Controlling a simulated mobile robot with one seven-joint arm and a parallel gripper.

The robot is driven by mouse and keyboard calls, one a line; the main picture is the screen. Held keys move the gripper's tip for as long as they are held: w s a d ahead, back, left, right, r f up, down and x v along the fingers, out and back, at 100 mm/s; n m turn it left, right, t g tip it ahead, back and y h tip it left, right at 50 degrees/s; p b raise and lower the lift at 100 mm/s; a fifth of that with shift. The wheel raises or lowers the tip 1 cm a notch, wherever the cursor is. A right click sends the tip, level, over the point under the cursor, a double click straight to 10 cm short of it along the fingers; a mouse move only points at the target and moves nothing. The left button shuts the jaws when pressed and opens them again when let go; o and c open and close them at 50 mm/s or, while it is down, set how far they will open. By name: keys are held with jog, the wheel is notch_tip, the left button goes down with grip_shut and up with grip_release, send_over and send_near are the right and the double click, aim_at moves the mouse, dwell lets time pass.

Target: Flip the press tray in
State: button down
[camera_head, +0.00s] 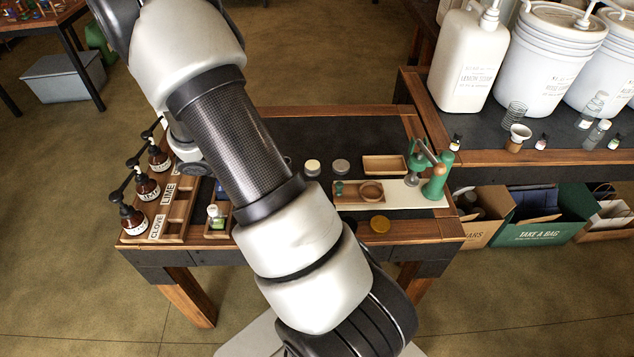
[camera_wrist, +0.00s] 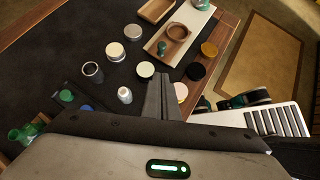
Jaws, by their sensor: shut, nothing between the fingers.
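The press tray (camera_head: 349,199) is a wooden block with a round recess and a small green knob at its left end. The tray also shows in the wrist view (camera_wrist: 180,50), beyond my fingertips. My gripper (camera_wrist: 163,78) is shut and empty, apart from the tray, above the dark tabletop. In the head view my arm hides the gripper and part of the table.
A second wooden tray (camera_head: 385,165) lies behind the board. A gold tin (camera_head: 380,224) sits in front of it. Several lids and jars lie near my fingers, including a white bottle (camera_wrist: 125,95). A rack (camera_head: 180,215) with pump bottles stands at the left.

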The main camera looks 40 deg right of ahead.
jog(key=b+x, duration=0.1)
jog(key=x, duration=0.8)
jog(key=shift+s+d+f, duration=0.15)
jog(key=shift+d+f, duration=0.05)
jog(key=shift+f, duration=0.15)
jog(key=d, duration=0.4)
jog(key=shift+s+f, duration=0.4)
